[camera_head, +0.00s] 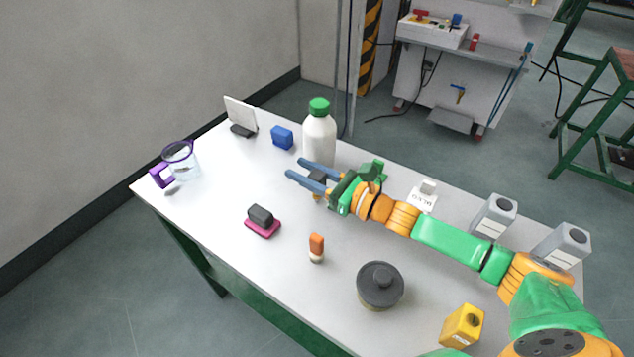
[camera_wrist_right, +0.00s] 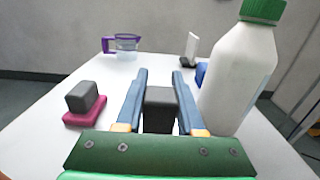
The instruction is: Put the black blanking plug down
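My right gripper (camera_head: 295,167) reaches in from the right over the middle of the table, beside the white bottle. The black blanking plug (camera_head: 318,177) is a small dark block between its two blue fingers. In the right wrist view the plug (camera_wrist_right: 160,110) fills the gap between the fingers (camera_wrist_right: 160,74), close to the palm, and the fingertips extend past it. The fingers look shut on its sides. Its underside is hidden, so I cannot tell whether it touches the table. My left gripper is not in view.
A white bottle (camera_head: 319,138) with a green cap stands close behind the gripper. A dark block (camera_head: 261,214) on a pink base, an orange-and-white item (camera_head: 316,247) and a dark round lidded pot (camera_head: 380,286) stand nearer the front. The white tabletop (camera_head: 215,205) is clear at left.

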